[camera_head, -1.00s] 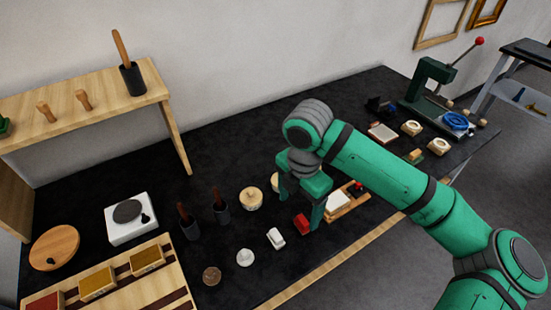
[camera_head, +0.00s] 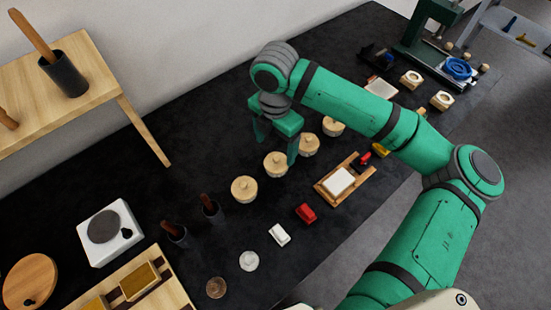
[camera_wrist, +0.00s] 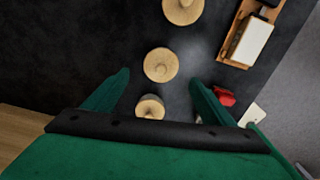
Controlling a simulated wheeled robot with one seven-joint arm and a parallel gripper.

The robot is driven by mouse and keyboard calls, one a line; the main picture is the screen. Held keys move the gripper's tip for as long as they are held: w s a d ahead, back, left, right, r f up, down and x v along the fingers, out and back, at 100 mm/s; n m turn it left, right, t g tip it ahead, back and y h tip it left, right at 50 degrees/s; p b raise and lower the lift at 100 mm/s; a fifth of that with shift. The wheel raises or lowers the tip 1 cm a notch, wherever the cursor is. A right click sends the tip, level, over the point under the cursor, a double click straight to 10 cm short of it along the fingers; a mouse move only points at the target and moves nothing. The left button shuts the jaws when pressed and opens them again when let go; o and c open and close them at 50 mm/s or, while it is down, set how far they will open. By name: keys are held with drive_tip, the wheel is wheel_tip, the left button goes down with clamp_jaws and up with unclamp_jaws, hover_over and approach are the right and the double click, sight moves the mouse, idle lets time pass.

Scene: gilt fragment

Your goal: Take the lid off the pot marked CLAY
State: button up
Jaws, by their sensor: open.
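Several round pots with pale wooden knobbed lids stand in a row on the black bench. In the head view I see the nearest pot (camera_head: 244,189), a second pot (camera_head: 276,164), a third pot (camera_head: 308,146) and a far pot (camera_head: 333,126). No CLAY marking is readable, so I cannot tell which pot it is. My gripper (camera_head: 275,145) is open and empty, above the row by the second and third pots. In the wrist view one lid (camera_wrist: 161,65) lies between and just beyond my fingertips (camera_wrist: 158,79); another lid (camera_wrist: 150,107) is nearer the palm, and a third (camera_wrist: 183,10) farther out.
A wooden tray (camera_head: 319,187) with a white block, a red block (camera_head: 306,213) and a white block (camera_head: 279,235) lie right of the pots. Two dark cups with brown handles, one (camera_head: 212,212) nearest the pots, stand left. Bare bench lies behind the row.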

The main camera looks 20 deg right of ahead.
sight(277, 157)
drive_tip(key=shift+d+f, duration=0.15)
drive_tip(key=shift+f, duration=1.45)
drive_tip(key=shift+d+f, duration=0.1)
drive_tip(key=shift+f, duration=1.5)
drive_tip(key=shift+c, duration=0.7)
drive_tip(key=c, duration=1)
